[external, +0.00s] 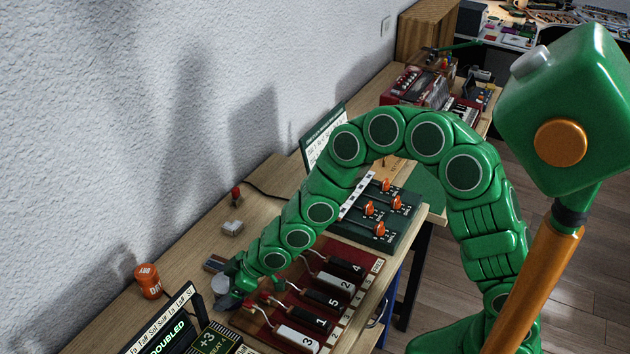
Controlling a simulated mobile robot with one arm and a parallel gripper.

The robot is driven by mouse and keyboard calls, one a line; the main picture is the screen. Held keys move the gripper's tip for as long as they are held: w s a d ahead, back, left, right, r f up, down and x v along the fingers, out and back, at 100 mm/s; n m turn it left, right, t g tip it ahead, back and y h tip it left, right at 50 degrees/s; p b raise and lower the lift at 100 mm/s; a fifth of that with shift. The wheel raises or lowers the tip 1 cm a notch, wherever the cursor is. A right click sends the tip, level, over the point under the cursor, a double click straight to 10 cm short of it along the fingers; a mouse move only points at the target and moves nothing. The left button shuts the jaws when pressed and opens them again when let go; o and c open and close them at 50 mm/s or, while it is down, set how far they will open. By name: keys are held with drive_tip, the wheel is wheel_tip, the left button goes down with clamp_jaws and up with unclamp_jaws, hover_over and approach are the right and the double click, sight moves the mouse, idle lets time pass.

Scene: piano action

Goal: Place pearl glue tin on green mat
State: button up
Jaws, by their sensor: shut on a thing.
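My gripper (234,294) is at the lower left of the external view, low over the wooden table. It is shut on a small pale, round-topped thing (220,284), which looks like the pearl glue tin. The fingers and wrist hide part of it, and I cannot tell whether it touches the table. A plain green surface (429,188), perhaps the green mat, shows partly behind my arm at the table's right side, beyond the panel with orange knobs.
A dark red board (342,262) with numbered black and white levers lies just right of my gripper. The dark green panel (388,234) with orange knobs stands beyond it. An orange tin (147,281) and a grey block (232,228) stand near the wall.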

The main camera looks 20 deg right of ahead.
sight(218, 283)
drive_tip(key=shift+r, duration=0.55)
wheel_tip(218, 283, up, 2)
drive_tip(key=shift+r, duration=0.25)
drive_tip(key=s+d+r, duration=0.8)
drive_tip(key=d+r, duration=0.1)
drive_tip(key=d, duration=0.2)
drive_tip(key=shift+d+r, duration=0.2)
drive_tip(key=shift+d, duration=0.05)
